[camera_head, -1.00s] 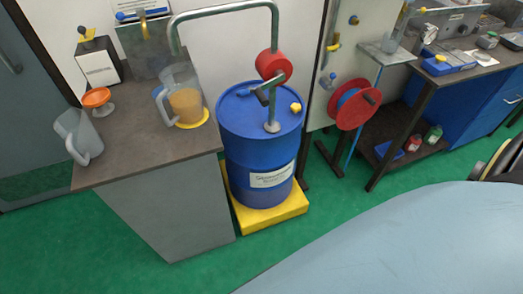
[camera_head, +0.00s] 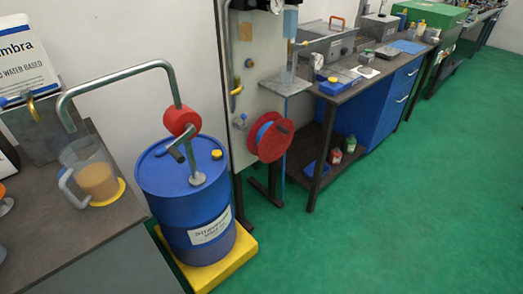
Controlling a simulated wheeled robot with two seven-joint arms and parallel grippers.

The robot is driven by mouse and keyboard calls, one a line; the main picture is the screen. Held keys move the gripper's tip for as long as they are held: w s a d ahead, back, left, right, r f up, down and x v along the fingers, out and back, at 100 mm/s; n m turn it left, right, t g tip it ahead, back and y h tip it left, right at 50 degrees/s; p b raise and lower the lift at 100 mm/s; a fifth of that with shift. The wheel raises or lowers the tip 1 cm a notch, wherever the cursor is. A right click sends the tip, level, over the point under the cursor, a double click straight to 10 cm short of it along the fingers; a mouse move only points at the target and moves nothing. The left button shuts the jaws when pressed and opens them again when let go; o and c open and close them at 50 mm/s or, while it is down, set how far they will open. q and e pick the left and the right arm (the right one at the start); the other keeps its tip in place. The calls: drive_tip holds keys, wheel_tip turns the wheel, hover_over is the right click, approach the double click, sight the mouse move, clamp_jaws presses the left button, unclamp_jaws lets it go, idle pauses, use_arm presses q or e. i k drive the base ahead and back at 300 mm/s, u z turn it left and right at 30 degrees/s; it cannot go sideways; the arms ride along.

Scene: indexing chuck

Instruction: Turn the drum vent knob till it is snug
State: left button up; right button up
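The blue drum (camera_head: 187,202) stands upright on a yellow base (camera_head: 236,262) at the lower left of the head view. On the drum's top, to the right of the pump pipe, sits a small yellow knob (camera_head: 217,154), which I take to be the vent knob. It is too small to tell whether it is snug. A red pump (camera_head: 181,121) with a crank and a bent grey pipe (camera_head: 118,77) rises from the drum top. Neither of my grippers is in view.
A dark counter (camera_head: 85,228) with a jug (camera_head: 92,176) of amber liquid stands left of the drum. A red hose reel (camera_head: 270,137) hangs on a panel to the right. A workbench with blue drawers (camera_head: 388,108) lies beyond. Green floor (camera_head: 400,220) is free at the right.

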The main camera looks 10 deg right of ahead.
sight(217, 155)
drive_tip(key=z, duration=0.55)
drive_tip(key=k, duration=0.65)
drive_tip(key=z, duration=0.5)
drive_tip(key=i, duration=1.2)
drive_tip(key=u, duration=1.2)
drive_tip(key=i, duration=0.8)
drive_tip(key=u, duration=0.8)
